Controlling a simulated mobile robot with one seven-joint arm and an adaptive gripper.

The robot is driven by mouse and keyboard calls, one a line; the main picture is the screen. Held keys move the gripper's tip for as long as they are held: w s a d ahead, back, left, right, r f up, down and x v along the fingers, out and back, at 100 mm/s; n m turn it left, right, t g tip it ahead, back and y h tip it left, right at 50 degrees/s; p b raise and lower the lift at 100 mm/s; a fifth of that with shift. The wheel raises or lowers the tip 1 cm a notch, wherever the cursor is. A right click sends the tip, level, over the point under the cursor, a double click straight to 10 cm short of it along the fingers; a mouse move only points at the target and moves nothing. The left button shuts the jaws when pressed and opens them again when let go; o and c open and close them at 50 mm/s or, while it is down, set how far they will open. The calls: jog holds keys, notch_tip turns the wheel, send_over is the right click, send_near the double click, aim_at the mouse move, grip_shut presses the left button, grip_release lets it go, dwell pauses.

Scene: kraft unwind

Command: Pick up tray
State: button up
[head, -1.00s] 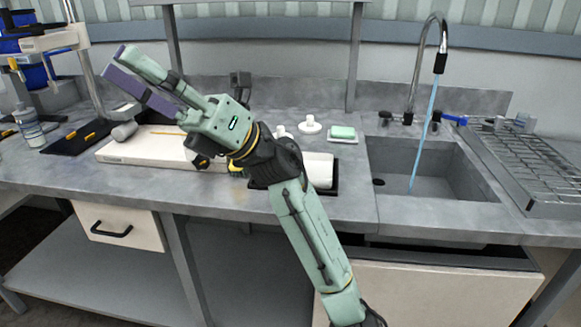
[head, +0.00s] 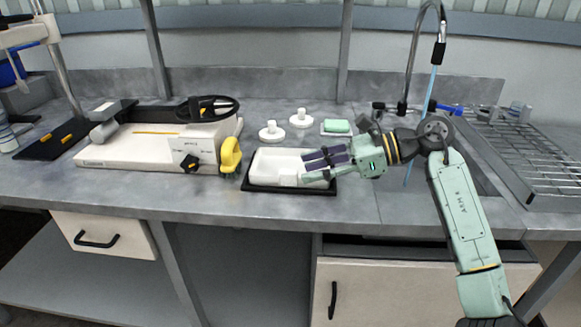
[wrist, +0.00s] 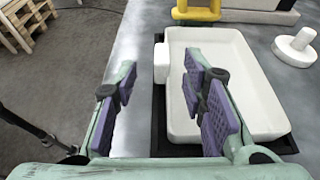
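The white rectangular tray (head: 275,163) sits on a black base (head: 262,187) on the grey counter, left of the sink. My gripper (head: 312,166) is at the tray's right end in the head view. In the wrist view my gripper (wrist: 165,100) is open. One purple-padded finger is outside the tray and the other is over its inside, with the side wall between them. I cannot tell whether the fingers touch the tray.
A cream machine with a yellow handle (head: 230,155) stands close left of the tray. Behind are two white round knobbed pieces (head: 301,118) and a green soap bar (head: 337,126) on a dish. The sink with running water is at the right.

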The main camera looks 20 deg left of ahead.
aim_at(290, 171)
jog(key=p+x, duration=0.2)
jog(key=x, duration=0.1)
jog(key=p+x, duration=0.1)
jog(key=x, duration=0.1)
jog(key=shift+a+r, duration=0.25)
jog(key=shift+a, duration=0.1)
jog(key=shift+a+f, duration=0.15)
jog(key=shift+f, duration=0.05)
grip_shut()
